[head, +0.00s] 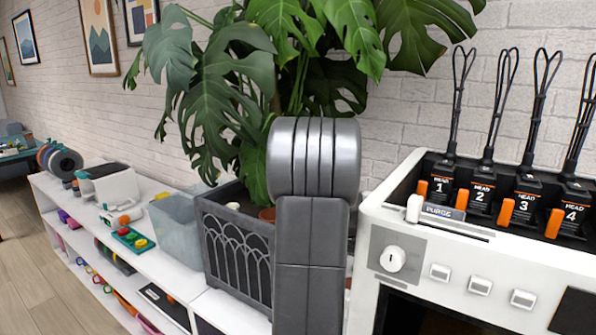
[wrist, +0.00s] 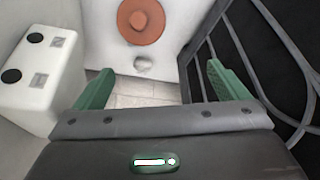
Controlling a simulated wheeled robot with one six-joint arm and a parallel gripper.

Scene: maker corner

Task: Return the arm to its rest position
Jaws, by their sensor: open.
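My arm stands upright in the middle of the head view, as a grey column with a rounded metal top. It covers part of the plant and planter behind it. My gripper does not show in the head view. In the wrist view my gripper (wrist: 160,85) has its two green fingers wide apart, with nothing between them.
A white printer (head: 470,250) with numbered heads stands close on the right. A dark planter (head: 232,245) with a large-leaved plant (head: 215,75) is behind my arm. A low white shelf (head: 90,190) with small items runs left; open floor (head: 30,265) lies beside it.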

